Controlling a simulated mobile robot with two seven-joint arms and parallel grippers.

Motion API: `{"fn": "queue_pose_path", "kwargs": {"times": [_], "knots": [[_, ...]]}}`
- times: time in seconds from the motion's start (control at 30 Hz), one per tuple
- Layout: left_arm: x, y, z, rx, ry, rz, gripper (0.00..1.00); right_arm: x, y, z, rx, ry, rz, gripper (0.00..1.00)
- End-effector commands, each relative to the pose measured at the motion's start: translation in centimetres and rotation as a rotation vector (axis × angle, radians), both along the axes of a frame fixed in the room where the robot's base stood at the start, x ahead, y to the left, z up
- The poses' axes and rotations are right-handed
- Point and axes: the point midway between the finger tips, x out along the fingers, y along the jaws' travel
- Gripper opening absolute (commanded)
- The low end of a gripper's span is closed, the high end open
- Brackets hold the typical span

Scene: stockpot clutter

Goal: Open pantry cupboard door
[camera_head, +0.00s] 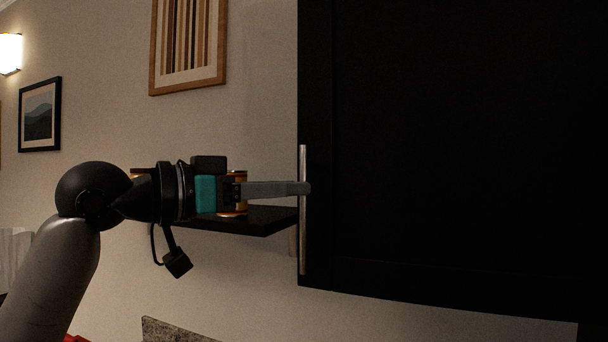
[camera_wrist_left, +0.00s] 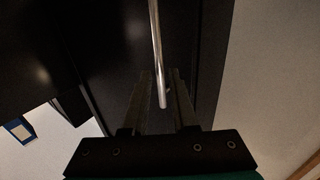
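The black pantry cupboard door (camera_head: 450,150) fills the right half of the head view. I see no open gap along its left edge. A vertical silver bar handle (camera_head: 303,235) runs near that edge. It also shows in the left wrist view (camera_wrist_left: 156,35). My left gripper (camera_head: 305,188) comes in level from the left, with its fingertips at the handle's middle. In the left wrist view the two fingers (camera_wrist_left: 160,78) stand apart, one on each side of the handle, with slim gaps visible. My right gripper is out of view.
A dark wall shelf (camera_head: 262,221) holding can-like items lies behind my left gripper, left of the cupboard. Framed pictures (camera_head: 40,114) and a lit lamp (camera_head: 10,53) are on the wall. A speckled stone edge (camera_head: 170,330) shows at the bottom. The space before the door looks clear.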

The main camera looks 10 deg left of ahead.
Motion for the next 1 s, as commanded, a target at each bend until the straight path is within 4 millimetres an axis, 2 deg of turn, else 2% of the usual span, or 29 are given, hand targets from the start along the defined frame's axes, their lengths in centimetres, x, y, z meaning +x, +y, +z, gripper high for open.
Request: {"fn": "queue_pose_path", "kwargs": {"times": [0.2, 0.57, 0.6, 0.83, 1.0], "knots": [[1.9, -1.9, 0.1, -0.001, 0.001, -0.002, 0.27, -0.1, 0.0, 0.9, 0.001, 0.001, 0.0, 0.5], [2.3, -2.3, -0.1, 0.001, 0.0, 0.0, 0.27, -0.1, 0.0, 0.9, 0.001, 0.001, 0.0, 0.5], [2.3, -2.3, -0.1, 0.001, 0.0, 0.0, 0.26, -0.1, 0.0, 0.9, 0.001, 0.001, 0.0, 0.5], [2.3, -2.3, -0.1, 0.001, 0.001, 0.0, 0.0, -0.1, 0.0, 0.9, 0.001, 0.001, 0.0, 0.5], [2.3, -2.3, -0.1, 0.001, 0.001, 0.0, 0.0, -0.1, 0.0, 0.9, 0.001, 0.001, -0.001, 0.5]]}}
